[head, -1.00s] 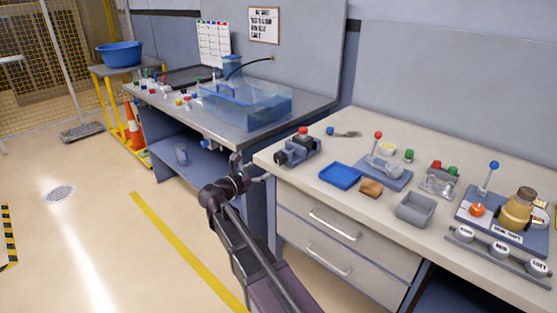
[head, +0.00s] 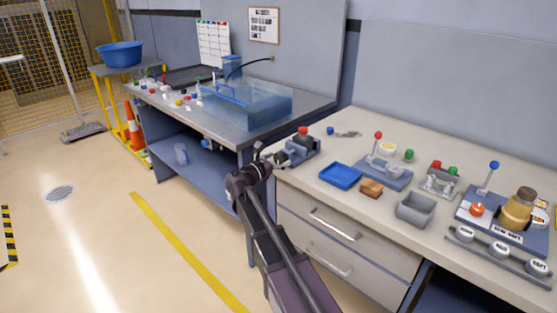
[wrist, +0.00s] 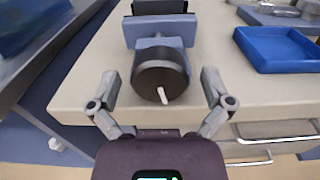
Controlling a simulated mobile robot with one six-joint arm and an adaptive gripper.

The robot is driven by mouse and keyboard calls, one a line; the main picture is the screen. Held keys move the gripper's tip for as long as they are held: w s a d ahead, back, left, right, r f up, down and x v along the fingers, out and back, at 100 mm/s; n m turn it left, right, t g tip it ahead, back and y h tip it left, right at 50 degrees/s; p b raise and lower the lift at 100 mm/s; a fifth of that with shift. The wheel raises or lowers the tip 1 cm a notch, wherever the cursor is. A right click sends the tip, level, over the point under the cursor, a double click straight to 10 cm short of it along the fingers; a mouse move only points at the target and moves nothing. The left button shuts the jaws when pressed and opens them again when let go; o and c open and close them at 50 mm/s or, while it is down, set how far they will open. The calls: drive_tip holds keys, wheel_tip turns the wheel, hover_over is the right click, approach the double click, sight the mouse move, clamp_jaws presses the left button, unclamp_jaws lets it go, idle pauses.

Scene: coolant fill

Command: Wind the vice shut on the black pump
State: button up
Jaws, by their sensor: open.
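The blue-grey vice (head: 303,147) stands at the left end of the pale bench. Its round black winding knob (wrist: 160,72), with a white mark on its face, points at me in the wrist view. A dark piece (wrist: 158,7) shows behind the vice jaw (wrist: 160,28); I cannot tell if this is the black pump. A red top (head: 303,131) shows above the vice in the head view. My gripper (wrist: 160,88) is open, one finger on each side of the knob, with gaps between. It also shows just left of the vice in the head view (head: 262,155).
A blue tray (head: 340,176) lies right of the vice, with a brown block (head: 371,188) and a grey bin (head: 416,210) beyond. The bench's front edge runs under my fingers. A water tank (head: 247,105) stands on the left bench.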

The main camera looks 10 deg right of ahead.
drive_tip(key=c, duration=1.1)
drive_tip(key=shift+c, duration=0.2)
drive_tip(key=shift+m, duration=0.3)
drive_tip(key=shift+m, duration=0.5)
drive_tip(key=o, duration=1.1)
drive_tip(key=shift+o, duration=0.2)
